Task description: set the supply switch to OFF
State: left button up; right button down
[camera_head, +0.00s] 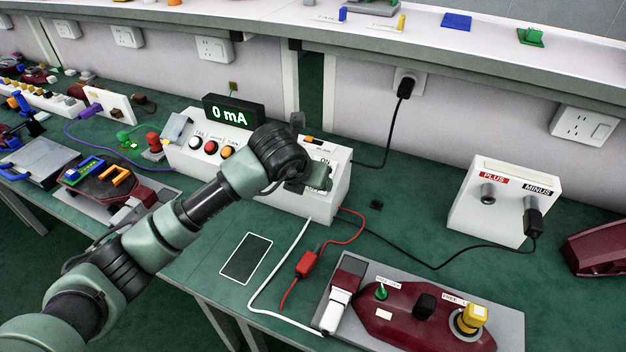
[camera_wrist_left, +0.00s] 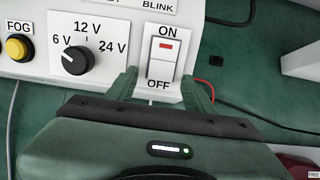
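The supply switch (camera_wrist_left: 163,57) is a white rocker in a dark frame, with ON printed above it, OFF below it and a red mark near its ON end. It sits on the front of the white supply box (camera_head: 185,160). My left gripper (camera_wrist_left: 162,82) is open, its fingers apart on either side of the switch's lower end near the OFF label. I cannot tell whether they touch the panel. In the head view my left gripper (camera_head: 312,180) hides the switch. My right gripper is not in view.
A voltage knob (camera_wrist_left: 77,60) and the yellow FOG button (camera_wrist_left: 19,48) are left of the switch. The display (camera_head: 233,113) reads 0 mA. A white PLUS/MINUS box (camera_head: 480,222) stands to the right. A red lead (camera_head: 308,262) and a lamp board (camera_head: 430,310) lie in front.

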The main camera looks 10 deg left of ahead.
pick_arm(q)
jog(key=shift+r, duration=0.1)
jog(key=v, duration=0.7)
jog(key=shift+s+r+b, duration=0.2)
jog(key=shift+r+b, duration=0.05)
jog(key=shift+b, duration=0.15)
jog(key=shift+a, duration=0.1)
